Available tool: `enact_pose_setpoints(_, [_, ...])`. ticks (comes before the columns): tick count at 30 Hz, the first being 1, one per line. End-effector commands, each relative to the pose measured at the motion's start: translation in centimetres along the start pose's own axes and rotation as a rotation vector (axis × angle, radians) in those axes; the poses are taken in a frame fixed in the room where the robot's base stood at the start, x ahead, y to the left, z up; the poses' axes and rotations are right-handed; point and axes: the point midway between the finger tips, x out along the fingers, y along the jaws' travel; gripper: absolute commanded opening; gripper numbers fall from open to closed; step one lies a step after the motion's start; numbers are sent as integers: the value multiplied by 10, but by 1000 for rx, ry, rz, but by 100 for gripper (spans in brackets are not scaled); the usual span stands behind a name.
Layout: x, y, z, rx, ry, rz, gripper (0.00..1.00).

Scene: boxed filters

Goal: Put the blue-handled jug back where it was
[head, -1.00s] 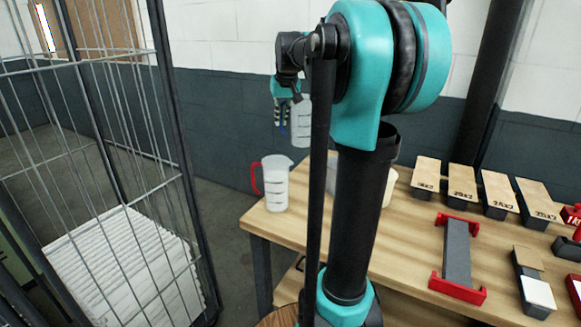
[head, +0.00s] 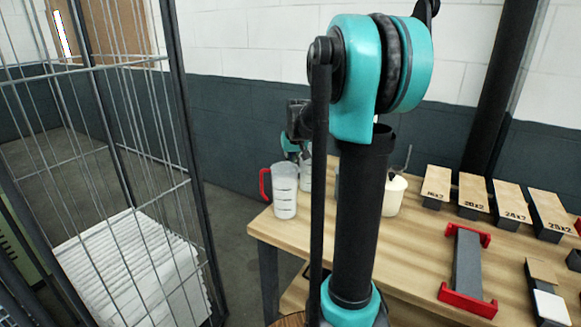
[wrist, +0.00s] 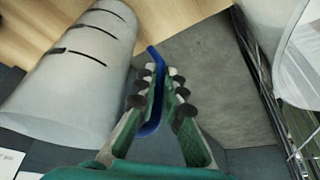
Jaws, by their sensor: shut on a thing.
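The blue-handled jug, a clear measuring jug with dark marks, fills the left of the wrist view (wrist: 82,72). Its blue handle (wrist: 150,125) lies between the fingers of my gripper (wrist: 163,75), which is shut on it. In the head view the jug (head: 306,176) is partly hidden behind the red-handled jug and my arm, with my gripper (head: 293,150) at its left. I cannot tell whether its base touches the table. The red-handled jug (head: 284,190) stands upright at the left end of the wooden table (head: 400,243).
A wire cage trolley (head: 195,190) with stacked white filters (head: 130,270) stands left of the table. A cream pot (head: 396,197) with a stick stands right of my arm. Several labelled blocks (head: 470,193) and a red-ended grey holder (head: 467,270) lie further right.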

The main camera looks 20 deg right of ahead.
Motion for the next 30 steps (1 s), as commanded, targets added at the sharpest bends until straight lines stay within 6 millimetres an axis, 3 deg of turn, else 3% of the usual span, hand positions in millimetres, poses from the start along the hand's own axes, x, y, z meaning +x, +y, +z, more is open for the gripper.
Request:
enact_pose_setpoints(10, [3, 0, 1, 0, 0, 0, 0])
enact_pose_setpoints(11, [2, 0, 1, 0, 0, 0, 13])
enact_pose_setpoints(15, [2, 0, 1, 0, 0, 0, 30])
enact_pose_setpoints(25, [0, 0, 0, 0, 0, 0, 30])
enact_pose_setpoints(30, [-18, 0, 0, 0, 0, 0, 30])
